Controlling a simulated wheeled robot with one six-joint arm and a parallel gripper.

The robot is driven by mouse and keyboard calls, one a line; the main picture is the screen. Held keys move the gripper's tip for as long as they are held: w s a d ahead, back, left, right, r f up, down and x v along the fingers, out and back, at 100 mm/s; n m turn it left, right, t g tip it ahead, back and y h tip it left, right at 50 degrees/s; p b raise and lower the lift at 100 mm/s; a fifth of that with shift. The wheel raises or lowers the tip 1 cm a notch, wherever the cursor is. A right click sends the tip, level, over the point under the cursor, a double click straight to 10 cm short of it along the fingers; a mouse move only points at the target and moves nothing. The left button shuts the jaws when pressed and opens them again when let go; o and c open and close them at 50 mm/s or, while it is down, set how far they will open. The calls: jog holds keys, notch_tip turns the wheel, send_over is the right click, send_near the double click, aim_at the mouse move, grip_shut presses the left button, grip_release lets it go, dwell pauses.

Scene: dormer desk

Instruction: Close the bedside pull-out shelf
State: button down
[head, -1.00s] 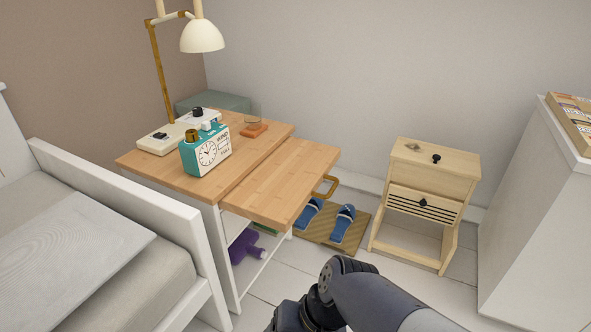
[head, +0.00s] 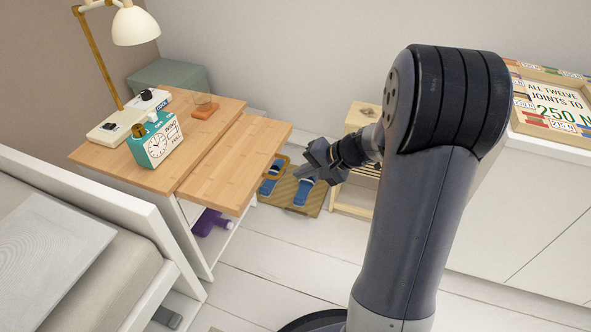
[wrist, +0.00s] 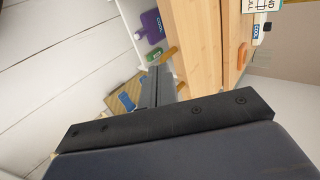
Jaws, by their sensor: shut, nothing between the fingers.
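The pull-out shelf (head: 238,158) is a light wooden board extending to the right from the bedside table (head: 120,175). It also shows in the wrist view (wrist: 190,38). A wooden loop handle (head: 283,160) is at its right end. My gripper (head: 303,170) is shut and empty, just right of the handle, pointing left towards the shelf. In the wrist view my gripper's fingers (wrist: 158,85) lie together close below the shelf's edge in the picture. I cannot tell whether they touch the handle.
A teal clock (head: 157,145), a lamp (head: 135,27) and a small orange item (head: 205,110) stand on the table. Blue slippers (head: 303,192) lie on a mat below. A purple bottle (head: 208,222) is under the shelf. The bed (head: 60,240) is at left; white floor is open in front.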

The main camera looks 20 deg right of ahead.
aim_at(212, 165)
jog(key=b+x, duration=0.1)
jog(key=x, duration=0.2)
jog(key=r+x, duration=0.1)
jog(key=x, duration=0.3)
jog(key=a+b+x, duration=0.1)
jog(key=x, duration=0.2)
jog(key=shift+w+a+b, duration=0.25)
jog(key=shift+w+b, duration=0.05)
jog(key=shift+w, duration=0.15)
jog(key=shift+w+a+r, duration=0.1)
jog(key=shift+w+a, duration=0.2)
jog(key=shift+a, duration=0.1)
jog(key=w+a, duration=0.3)
jog(key=a, duration=0.1)
jog(key=w+a, duration=0.3)
jog(key=a, duration=0.2)
jog(key=w+a+p, duration=0.1)
jog(key=w+a, duration=0.2)
jog(key=a, duration=0.1)
jog(key=shift+w+a, duration=0.25)
jog(key=shift+w, duration=0.15)
